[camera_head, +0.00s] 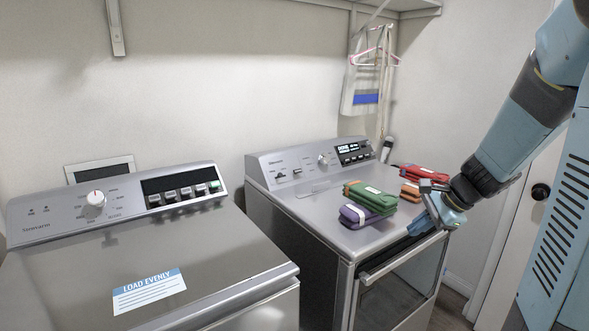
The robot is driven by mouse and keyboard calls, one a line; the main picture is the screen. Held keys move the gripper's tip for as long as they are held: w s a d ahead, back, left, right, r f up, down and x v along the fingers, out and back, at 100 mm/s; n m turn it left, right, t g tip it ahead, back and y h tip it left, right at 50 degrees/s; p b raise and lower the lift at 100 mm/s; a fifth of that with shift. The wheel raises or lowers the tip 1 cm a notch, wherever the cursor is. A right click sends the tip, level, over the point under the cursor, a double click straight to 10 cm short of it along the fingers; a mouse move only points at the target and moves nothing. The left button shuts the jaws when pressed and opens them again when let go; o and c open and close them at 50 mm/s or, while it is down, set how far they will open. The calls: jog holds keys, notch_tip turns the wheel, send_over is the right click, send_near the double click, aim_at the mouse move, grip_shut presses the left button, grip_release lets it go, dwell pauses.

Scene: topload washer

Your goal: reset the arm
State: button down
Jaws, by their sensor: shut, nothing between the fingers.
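My arm comes in from the upper right. My gripper (424,225) is shut and empty at the front right edge of the right machine (318,207), just beside the folded cloths on its top. I cannot tell whether it touches the machine. The topload washer (230,257) at the left has its lid down, with a "LOAD EVENLY" label (149,290) on it. Its panel has a round knob (96,198) and a row of buttons.
A bag (361,90) hangs on the back wall. A white door with a dark knob (540,191) stands at right.

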jog(key=s+a+r+n+h, duration=0.2)
jog(key=s+r+n, duration=0.4)
jog(key=s, duration=0.3)
jog(key=s+a+r+n+t+h, duration=0.1)
jog(key=s+a+r+n+h, duration=0.2)
jog(key=s+n, duration=0.6)
notch_tip(320, 180, up, 3)
jog(key=shift+s+a+f+n, duration=0.2)
jog(key=shift+a+n, duration=0.1)
jog(key=shift+a, duration=0.3)
